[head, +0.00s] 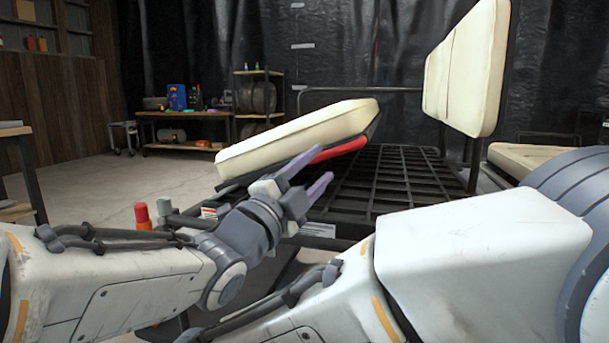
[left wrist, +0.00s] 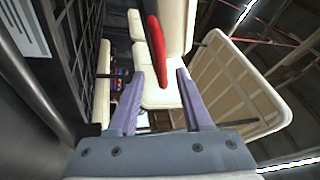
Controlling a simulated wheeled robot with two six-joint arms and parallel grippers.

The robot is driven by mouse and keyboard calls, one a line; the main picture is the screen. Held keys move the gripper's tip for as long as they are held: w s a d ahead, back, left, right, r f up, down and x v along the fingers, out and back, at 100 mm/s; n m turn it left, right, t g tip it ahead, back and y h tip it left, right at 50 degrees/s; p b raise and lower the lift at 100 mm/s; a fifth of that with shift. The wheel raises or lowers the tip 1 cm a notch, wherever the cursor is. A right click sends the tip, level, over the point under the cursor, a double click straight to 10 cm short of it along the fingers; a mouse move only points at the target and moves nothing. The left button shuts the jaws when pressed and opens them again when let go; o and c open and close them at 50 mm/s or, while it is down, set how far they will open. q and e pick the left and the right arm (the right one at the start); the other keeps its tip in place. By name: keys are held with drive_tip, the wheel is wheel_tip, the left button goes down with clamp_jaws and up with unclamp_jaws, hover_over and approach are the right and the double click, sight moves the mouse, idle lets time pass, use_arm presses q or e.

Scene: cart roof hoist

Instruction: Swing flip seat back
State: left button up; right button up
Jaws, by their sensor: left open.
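The cream flip seat panel (head: 295,137) lies tilted over the black slatted frame, its right end raised. A red handle (head: 340,149) runs along its near edge. A second cream pad (head: 465,70) stands upright on a post at the right. My left gripper (head: 308,168) is open, its two purple fingers pointing at the red handle. In the left wrist view the red handle (left wrist: 157,50) shows between the two fingers, with gaps on both sides; I cannot tell how deep it lies between them. My right arm crosses the lower right, its gripper out of the picture.
The black slatted frame (head: 385,185) is bare right of the tilted panel. Another cream cushion (head: 530,158) lies at the right. A red knob (head: 142,212) stands beside my left arm. A workbench (head: 185,115) is far back left; the floor before it is open.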

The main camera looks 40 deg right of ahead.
use_arm(q)
drive_tip(key=b+v, duration=0.2)
drive_tip(key=v, duration=0.3)
use_arm(e)
wheel_tip(320, 180, down, 3)
drive_tip(key=shift+f, duration=0.15)
